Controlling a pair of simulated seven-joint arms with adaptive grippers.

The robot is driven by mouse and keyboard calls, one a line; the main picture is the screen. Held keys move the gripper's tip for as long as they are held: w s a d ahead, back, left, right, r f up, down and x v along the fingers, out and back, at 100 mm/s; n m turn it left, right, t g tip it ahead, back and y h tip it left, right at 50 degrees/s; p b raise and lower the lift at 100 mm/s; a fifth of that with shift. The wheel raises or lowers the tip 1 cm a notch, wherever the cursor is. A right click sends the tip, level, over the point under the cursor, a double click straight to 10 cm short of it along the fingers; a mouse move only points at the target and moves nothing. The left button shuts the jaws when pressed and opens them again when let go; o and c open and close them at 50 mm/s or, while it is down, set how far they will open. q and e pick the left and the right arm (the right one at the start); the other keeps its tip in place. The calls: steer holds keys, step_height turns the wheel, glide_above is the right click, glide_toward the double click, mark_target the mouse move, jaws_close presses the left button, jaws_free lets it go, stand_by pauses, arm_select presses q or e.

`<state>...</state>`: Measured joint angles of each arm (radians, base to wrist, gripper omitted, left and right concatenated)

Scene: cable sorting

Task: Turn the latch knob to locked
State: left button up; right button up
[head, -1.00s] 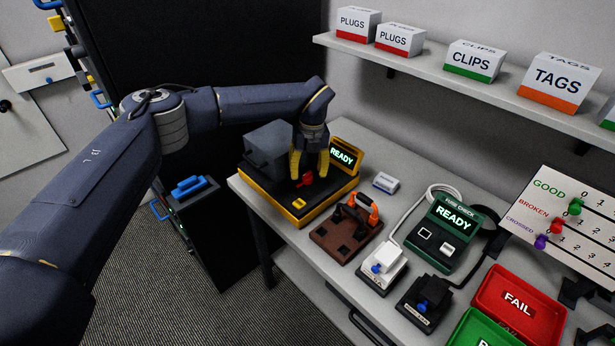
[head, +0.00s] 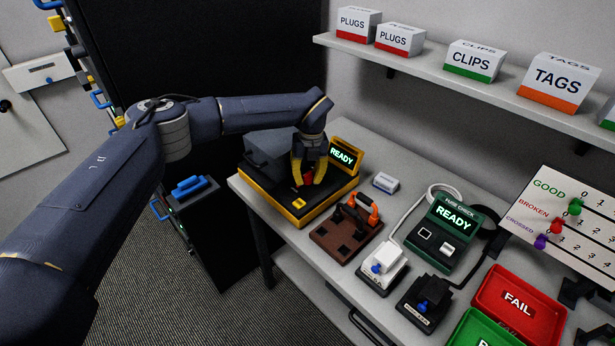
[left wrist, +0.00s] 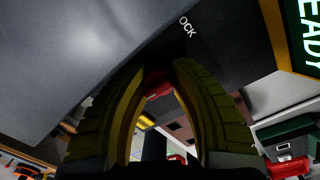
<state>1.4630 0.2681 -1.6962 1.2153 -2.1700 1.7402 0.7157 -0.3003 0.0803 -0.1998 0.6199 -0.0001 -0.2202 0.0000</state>
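The red latch knob (head: 308,180) stands on the black top of the yellow-edged tester (head: 305,214), in front of its grey box-shaped cover. My left gripper (head: 308,183) reaches down over it, with one yellow finger on each side. In the left wrist view the red knob (left wrist: 157,80) fills the gap between the fingertips (left wrist: 158,72), and they look closed on it. Printed letters "OCK" (left wrist: 187,27) show just beyond. The fingers hide most of the knob, so its exact angle cannot be told. My right gripper is not in view.
The tester's READY screen (head: 342,156) stands right behind the gripper. A brown fixture with orange clips (head: 345,233), a white device (head: 382,267) and a green fuse checker (head: 445,232) stand to the right. A shelf with boxes (head: 474,60) runs above.

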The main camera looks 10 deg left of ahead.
arm_select(q)
jaws_close()
steer(key=shift+m, duration=0.4)
steer(key=m, duration=0.5)
steer(key=shift+m, duration=0.4)
steer(key=m, duration=0.4)
steer(key=shift+s+t, duration=0.1)
steer(key=shift+t, duration=0.2)
steer(key=shift+m, duration=2.1)
steer(key=o, duration=0.7)
jaws_free()
steer(key=shift+o, duration=0.2)
